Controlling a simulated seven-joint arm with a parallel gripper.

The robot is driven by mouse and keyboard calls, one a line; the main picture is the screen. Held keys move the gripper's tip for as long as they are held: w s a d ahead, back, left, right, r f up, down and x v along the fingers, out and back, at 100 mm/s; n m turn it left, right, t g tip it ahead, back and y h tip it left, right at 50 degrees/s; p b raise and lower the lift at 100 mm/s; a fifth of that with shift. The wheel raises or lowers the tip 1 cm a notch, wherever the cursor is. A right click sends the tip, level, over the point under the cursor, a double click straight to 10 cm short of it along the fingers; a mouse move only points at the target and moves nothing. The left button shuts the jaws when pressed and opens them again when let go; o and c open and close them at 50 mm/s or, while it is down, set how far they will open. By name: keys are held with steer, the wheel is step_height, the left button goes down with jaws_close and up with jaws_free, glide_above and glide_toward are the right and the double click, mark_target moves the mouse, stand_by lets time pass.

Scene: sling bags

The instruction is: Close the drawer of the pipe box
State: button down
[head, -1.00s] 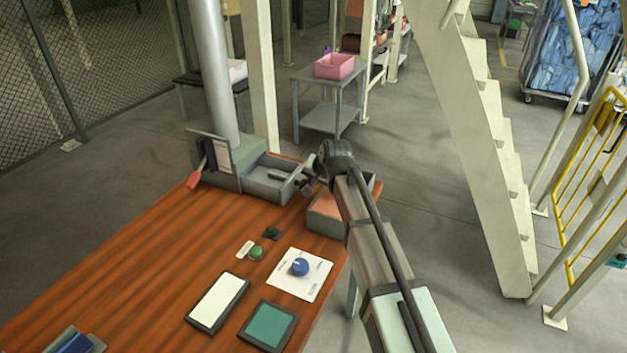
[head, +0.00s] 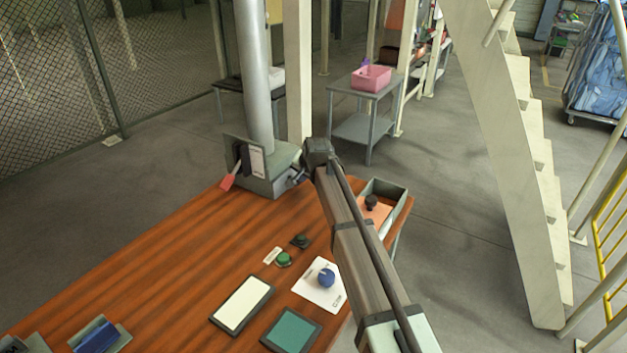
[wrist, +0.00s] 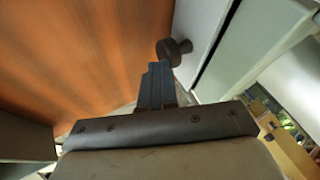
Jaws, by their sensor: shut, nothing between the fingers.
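The pipe box (head: 270,172) is grey-green, with a thick grey pipe rising from it, at the far end of the wooden table. My gripper (head: 297,178) is at the box's right side, partly hidden by my arm. In the head view no extended drawer tray shows; my arm covers part of that side. In the wrist view my gripper (wrist: 157,75) is shut and empty, its fingertips close to a dark round knob (wrist: 175,50) on a pale grey panel (wrist: 203,25), seemingly the drawer front. A dark line runs between this panel and a grey-green part. I cannot tell whether the fingers touch the knob.
A grey-green tray (head: 397,190) with an orange part and dark knob stands at the table's right edge. A white panel with a blue dial (head: 326,278), green buttons (head: 284,259) and two flat pads lie nearer. A red-handled lever (head: 229,182) is on the box's left.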

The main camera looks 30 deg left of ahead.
steer(key=shift+a, duration=0.35)
steer(key=shift+a+r, duration=0.1)
